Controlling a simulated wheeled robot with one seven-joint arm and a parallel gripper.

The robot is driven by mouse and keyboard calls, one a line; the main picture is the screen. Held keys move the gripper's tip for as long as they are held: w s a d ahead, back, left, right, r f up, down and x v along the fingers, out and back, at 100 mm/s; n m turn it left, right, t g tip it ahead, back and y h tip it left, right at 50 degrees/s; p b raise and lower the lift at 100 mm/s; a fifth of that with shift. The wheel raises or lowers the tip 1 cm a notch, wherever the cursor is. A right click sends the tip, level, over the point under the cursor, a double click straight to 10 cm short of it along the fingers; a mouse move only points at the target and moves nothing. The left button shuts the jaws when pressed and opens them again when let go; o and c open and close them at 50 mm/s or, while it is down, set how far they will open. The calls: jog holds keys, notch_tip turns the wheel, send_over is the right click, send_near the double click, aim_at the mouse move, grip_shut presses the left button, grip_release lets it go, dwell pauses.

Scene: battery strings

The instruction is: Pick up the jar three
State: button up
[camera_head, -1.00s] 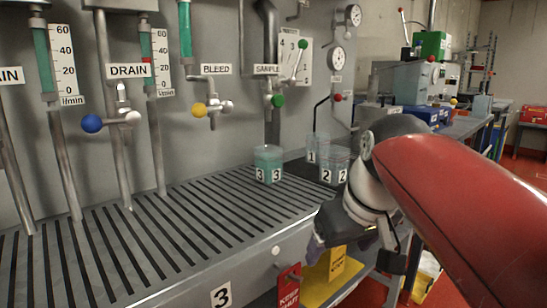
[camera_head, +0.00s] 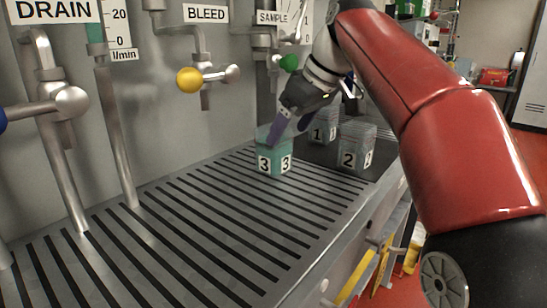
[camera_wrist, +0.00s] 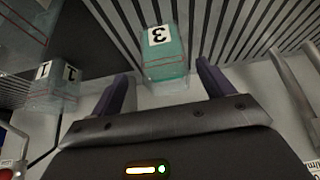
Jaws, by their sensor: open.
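Jar three (camera_head: 273,160), with teal contents and white labels marked 3, stands upright on the slotted metal drain tray (camera_head: 185,215) in the head view. Its upper part is partly hidden by my gripper (camera_head: 283,132). In the wrist view, the jar (camera_wrist: 165,58) lies ahead of and between the two spread purple fingers of my gripper (camera_wrist: 165,92). My gripper is open and empty. I cannot tell whether a finger touches the jar.
Clear jar one (camera_head: 322,128) and jar two (camera_head: 354,148) stand on a dark surface just right of jar three. The wall behind carries the green sample valve knob (camera_head: 289,62) and yellow bleed knob (camera_head: 189,80).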

aim_at(277, 147)
jog(key=x, duration=0.3)
jog(key=b+x, duration=0.1)
jog(key=x, duration=0.2)
jog(key=shift+s+a+f, duration=0.15)
jog(key=shift+a+f, duration=0.05)
jog(key=shift+a, duration=0.1)
jog(key=c, duration=1.2)
jog(key=shift+c, duration=0.7)
jog(key=shift+r, duration=0.2)
